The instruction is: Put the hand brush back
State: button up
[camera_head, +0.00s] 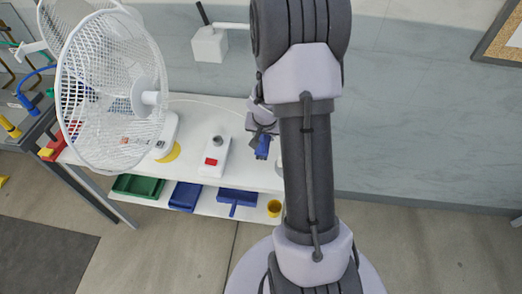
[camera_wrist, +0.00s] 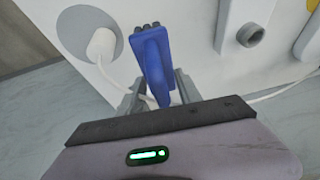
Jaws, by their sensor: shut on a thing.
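The hand brush (camera_wrist: 155,62) is blue with short dark bristles at its far end in the wrist view. My gripper (camera_wrist: 160,84) is shut on it, one grey finger on each side. In the head view the blue brush (camera_head: 262,147) hangs below my gripper (camera_head: 262,128), over the right part of the white table (camera_head: 190,112). My arm hides part of that area. I cannot tell the exact gap between brush and tabletop.
A white fan (camera_head: 110,90) stands at the table's left. A white device with a red patch (camera_head: 214,157) stands left of the brush. The lower shelf holds a green tray (camera_head: 138,186), a blue tray (camera_head: 185,196), a blue dustpan-like thing (camera_head: 237,196) and a yellow cup (camera_head: 274,208).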

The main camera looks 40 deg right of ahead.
notch_tip(320, 180, down, 5)
jog(key=b, duration=0.3)
jog(key=shift+r, duration=0.45)
jog(key=shift+c, duration=0.6)
jog(key=shift+f, duration=0.25)
jog(key=o, duration=1.3)
jog(key=shift+r, duration=0.1)
jog(key=shift+r, duration=0.1)
